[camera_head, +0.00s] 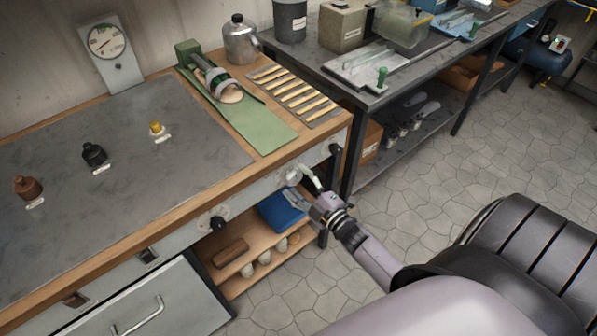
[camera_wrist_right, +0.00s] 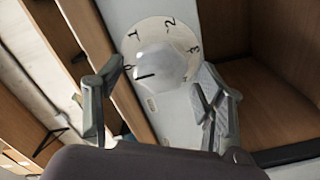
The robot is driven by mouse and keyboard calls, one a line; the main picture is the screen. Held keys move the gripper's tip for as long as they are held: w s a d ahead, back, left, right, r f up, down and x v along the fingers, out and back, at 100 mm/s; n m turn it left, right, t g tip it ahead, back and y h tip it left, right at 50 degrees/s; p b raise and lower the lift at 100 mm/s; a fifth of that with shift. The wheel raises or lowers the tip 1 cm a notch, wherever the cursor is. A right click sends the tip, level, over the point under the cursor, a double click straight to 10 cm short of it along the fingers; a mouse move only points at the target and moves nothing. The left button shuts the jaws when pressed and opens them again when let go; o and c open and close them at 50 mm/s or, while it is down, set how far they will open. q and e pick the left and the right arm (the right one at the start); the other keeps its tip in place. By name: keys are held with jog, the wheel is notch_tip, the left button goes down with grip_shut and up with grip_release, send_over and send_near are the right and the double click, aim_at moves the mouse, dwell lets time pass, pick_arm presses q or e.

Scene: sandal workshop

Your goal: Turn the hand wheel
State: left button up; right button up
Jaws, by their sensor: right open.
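A pale grey, rounded hand wheel (camera_wrist_right: 160,72) sits on a round white dial (camera_wrist_right: 150,32) marked 0, 1, 2, 3. A dark line on its face points toward the 0. In the head view the wheel (camera_head: 292,175) is on the bench's front panel, partly hidden by my gripper. My right gripper (camera_head: 307,182) is open in front of the panel. In the right wrist view its fingers (camera_wrist_right: 161,72) stand on either side of the wheel; I cannot tell whether they touch it. My left gripper is not in view.
Black knobs (camera_head: 218,223) (camera_head: 335,150) flank the wheel on the bench front. The shelf below holds a blue folded item (camera_head: 281,211) and a brown roll (camera_head: 231,252). A gauge (camera_head: 106,40) and green stand (camera_head: 250,122) are on the bench. Open tiled floor lies right.

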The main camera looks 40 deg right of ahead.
jog(key=s, duration=1.1)
jog(key=shift+s+d, duration=0.4)
jog(key=shift+d, duration=0.05)
jog(key=s+a+f+m+g+h, duration=0.1)
jog(key=s+f+m+g+h, duration=0.2)
jog(key=f, duration=1.1)
jog(key=s+a+f+m+g, duration=0.2)
jog(key=s+a+f+g, duration=0.1)
jog(key=s+f, duration=0.4)
jog(key=s+a+f+m+g+y, duration=0.1)
jog(key=s+a+f+m+g, duration=0.2)
jog(key=f, duration=1)
jog(key=s+g, duration=0.3)
jog(key=s, duration=0.2)
jog(key=shift+a+m, duration=0.15)
jog(key=shift+m, duration=0.15)
jog(key=s+f+g, duration=0.1)
jog(key=s+f, duration=0.1)
jog(key=s, duration=0.2)
jog(key=s+a+f+m+g, duration=0.1)
jog(key=s+f+g, duration=0.1)
jog(key=s, duration=0.2)
jog(key=s+a+f+m+g, duration=0.1)
jog(key=s+g, duration=0.1)
jog(key=s, duration=0.3)
jog(key=shift+a+f, duration=0.25)
jog(key=shift+f, duration=0.15)
